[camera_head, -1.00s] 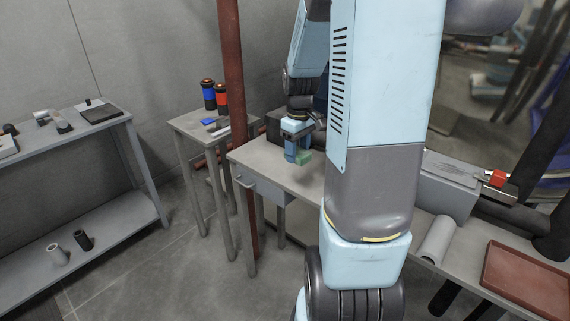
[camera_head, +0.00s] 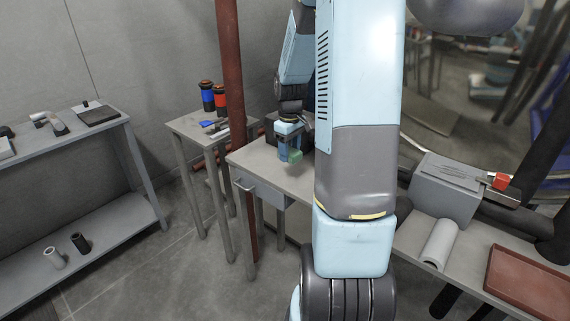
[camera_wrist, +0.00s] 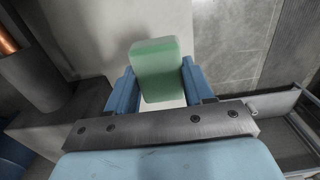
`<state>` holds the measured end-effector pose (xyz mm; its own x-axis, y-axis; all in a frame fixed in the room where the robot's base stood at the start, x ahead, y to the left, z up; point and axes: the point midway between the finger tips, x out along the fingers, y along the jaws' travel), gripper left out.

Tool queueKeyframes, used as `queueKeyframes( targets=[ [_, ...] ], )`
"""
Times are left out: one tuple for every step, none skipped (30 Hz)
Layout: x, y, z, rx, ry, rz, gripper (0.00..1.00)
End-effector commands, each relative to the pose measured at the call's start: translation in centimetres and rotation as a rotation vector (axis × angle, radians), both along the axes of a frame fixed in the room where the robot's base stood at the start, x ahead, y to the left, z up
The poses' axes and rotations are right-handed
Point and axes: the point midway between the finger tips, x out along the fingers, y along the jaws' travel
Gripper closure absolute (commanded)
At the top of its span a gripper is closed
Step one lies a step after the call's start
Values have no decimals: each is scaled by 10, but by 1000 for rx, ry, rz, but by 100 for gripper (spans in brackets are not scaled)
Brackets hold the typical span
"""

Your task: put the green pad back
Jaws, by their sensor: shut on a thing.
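The green pad (camera_wrist: 156,70) is a small pale green block between the two blue fingers of my gripper (camera_wrist: 158,88) in the wrist view. My gripper is shut on it. In the head view, my gripper (camera_head: 288,156) points down and holds the green pad (camera_head: 295,157) above the left part of the workbench (camera_head: 262,168). The pad looks clear of the bench top, though the exact height is hard to tell. A blue pad (camera_head: 208,123) lies on the small side table (camera_head: 190,129) to the left.
A red pole (camera_head: 232,80) stands between side table and bench. Blue (camera_head: 207,97) and red (camera_head: 220,100) canisters stand on the side table. A drawer (camera_head: 262,191) is under the bench. A grey box (camera_head: 445,190), a roll (camera_head: 440,244) and a red-brown tray (camera_head: 530,284) are at right.

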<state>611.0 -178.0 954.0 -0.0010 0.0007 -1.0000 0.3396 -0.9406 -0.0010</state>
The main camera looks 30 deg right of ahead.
Motion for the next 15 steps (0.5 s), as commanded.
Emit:
queueKeyframes(
  targets=[
    [6,0,-8,2,2,2,76],
    [9,-1,-12,2,2,2,76],
    [14,-2,-17,1,1,2,76],
    [17,-2,-21,2,2,1,76],
    [19,-3,-25,2,2,1,76],
    [23,-3,-29,1,1,1,76],
    [25,-3,-32,1,0,1,76],
    [28,-4,-34,1,0,1,76],
    [30,-4,-36,0,-1,1,76],
    [31,-5,-38,0,-1,1,76],
    [33,-5,-39,0,0,1,76],
    [33,-5,-41,0,0,0,76],
    [34,-5,-41,0,0,0,76],
    [35,-5,-42,0,0,0,76],
    [36,-5,-43,0,0,0,76]
  ],
)
